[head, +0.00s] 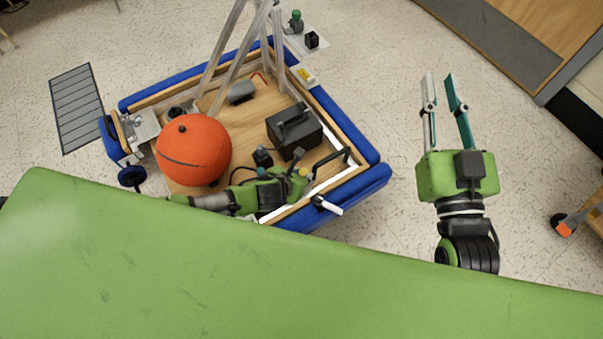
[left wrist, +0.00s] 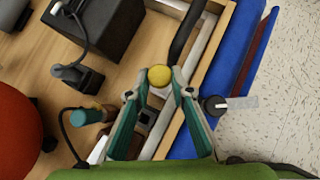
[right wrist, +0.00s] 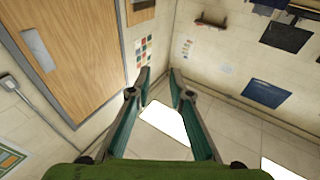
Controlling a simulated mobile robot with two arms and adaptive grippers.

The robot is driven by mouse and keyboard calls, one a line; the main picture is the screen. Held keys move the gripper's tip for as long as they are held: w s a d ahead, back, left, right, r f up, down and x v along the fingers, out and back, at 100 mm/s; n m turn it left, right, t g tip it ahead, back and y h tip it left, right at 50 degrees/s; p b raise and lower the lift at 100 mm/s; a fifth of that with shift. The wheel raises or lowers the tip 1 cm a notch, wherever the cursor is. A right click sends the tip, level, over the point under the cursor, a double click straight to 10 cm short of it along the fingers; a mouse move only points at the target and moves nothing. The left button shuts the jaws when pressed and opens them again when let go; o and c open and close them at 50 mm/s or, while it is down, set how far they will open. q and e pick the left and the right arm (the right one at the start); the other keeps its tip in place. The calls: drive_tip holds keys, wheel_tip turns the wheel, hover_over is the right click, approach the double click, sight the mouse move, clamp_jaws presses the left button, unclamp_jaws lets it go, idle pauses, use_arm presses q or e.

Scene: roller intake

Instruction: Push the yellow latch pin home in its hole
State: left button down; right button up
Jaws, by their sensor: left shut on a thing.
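The yellow latch pin shows as a round yellow head (left wrist: 159,76) between my left fingertips in the left wrist view. In the head view its small yellow top (head: 303,172) is by the front right inner side of the wooden tray (head: 370,178). My left gripper (left wrist: 160,84) is shut on it; in the head view this gripper (head: 299,180) is low inside the tray. The pin's shaft and hole are hidden below the head, so I cannot tell how deep it sits. My right gripper (head: 438,80) is open and empty over the floor, right of the tray.
The blue-edged tray holds an orange ball (head: 193,150), a black box (head: 293,130) and a grey piece (head: 241,92). A black-and-white lever (head: 326,205) is close to my left gripper. Pale posts (head: 228,60) rise at the back. A green surface (head: 200,270) fills the front.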

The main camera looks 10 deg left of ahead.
drive_tip(key=shift+f, duration=0.15)
idle(0.4)
use_arm(q)
drive_tip(key=shift+p, duration=0.35)
use_arm(e)
drive_tip(key=shift+w+d+f+g+h, duration=0.1)
drive_tip(key=shift+f+g+h, duration=0.1)
drive_tip(key=shift+f+g, duration=0.45)
drive_tip(key=shift+w+d+f+g+h, duration=0.1)
drive_tip(key=shift+f+g+h, duration=0.15)
drive_tip(key=shift+f, duration=0.75)
use_arm(q)
drive_tip(key=shift+f, duration=0.15)
use_arm(e)
drive_tip(key=shift+r, duration=0.1)
use_arm(q)
drive_tip(key=shift+f+b, duration=0.5)
drive_tip(key=shift+f, duration=0.35)
use_arm(e)
drive_tip(key=shift+s+a+r+t+y, duration=0.1)
drive_tip(key=shift+r+t+y, duration=0.1)
drive_tip(key=shift+r+t, duration=0.55)
drive_tip(key=shift+s+a+r+t+y, duration=0.15)
drive_tip(key=shift+r+t+y, duration=0.1)
drive_tip(key=shift+r, duration=0.95)
drive_tip(key=shift+s+a+r+t+y, duration=0.1)
drive_tip(key=shift+r+t+y, duration=0.1)
drive_tip(key=shift+r+t, duration=0.55)
drive_tip(key=shift+r+g, duration=0.1)
drive_tip(key=shift+g, duration=0.15)
